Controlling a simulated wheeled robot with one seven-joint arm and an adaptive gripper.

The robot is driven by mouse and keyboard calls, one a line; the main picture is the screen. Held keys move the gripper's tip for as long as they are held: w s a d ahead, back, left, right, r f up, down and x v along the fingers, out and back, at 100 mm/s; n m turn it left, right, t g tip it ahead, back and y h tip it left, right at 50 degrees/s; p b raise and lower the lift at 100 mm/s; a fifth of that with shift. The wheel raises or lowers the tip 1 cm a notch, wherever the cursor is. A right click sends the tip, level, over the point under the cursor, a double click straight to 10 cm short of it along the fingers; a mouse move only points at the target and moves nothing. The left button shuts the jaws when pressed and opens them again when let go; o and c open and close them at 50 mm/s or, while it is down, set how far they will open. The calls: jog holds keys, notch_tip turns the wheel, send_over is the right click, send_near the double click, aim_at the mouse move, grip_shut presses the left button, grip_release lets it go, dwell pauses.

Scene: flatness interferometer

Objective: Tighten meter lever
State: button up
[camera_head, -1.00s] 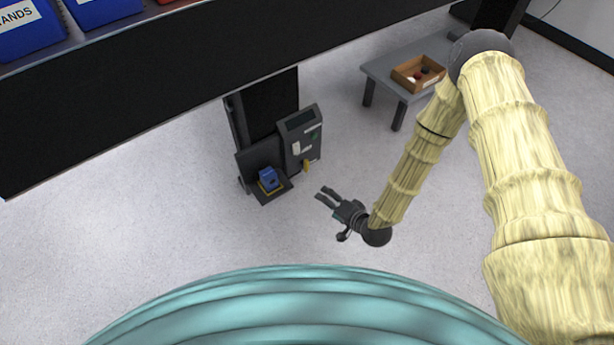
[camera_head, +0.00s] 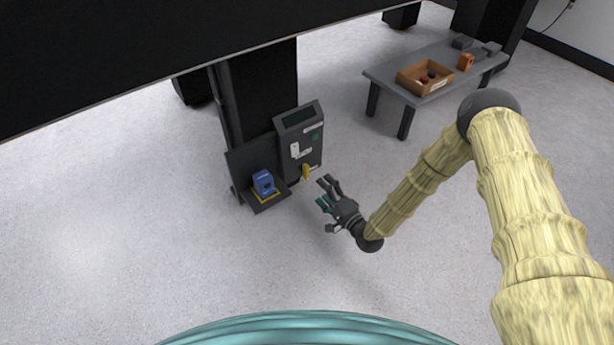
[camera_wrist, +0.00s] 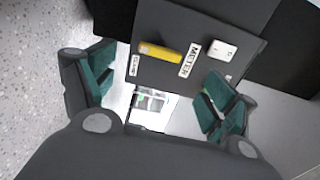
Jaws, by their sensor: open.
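In the wrist view the yellow lever (camera_wrist: 160,53) lies beside a label reading METER (camera_wrist: 190,60), ahead of my fingers. My gripper (camera_head: 327,191) is open and empty, just right of and slightly below the lever, apart from it. In the wrist view its green-padded fingers (camera_wrist: 157,98) are spread wide, and the lever is beyond the gap between them.
A blue part (camera_head: 263,183) sits on a yellow-edged black stand (camera_head: 268,204) left of the meter. A low grey table (camera_head: 388,74) with a wooden tray (camera_head: 404,84) stands at the back right. A black tabletop (camera_head: 150,50) hangs above. The floor in front is clear.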

aim_at(308, 174)
jog(key=b+x, duration=0.4)
jog(key=x, duration=0.4)
jog(key=shift+w+a+f, duration=0.1)
jog(key=shift+w+a, duration=0.1)
jog(key=shift+x, duration=0.8)
jog(key=c, duration=1)
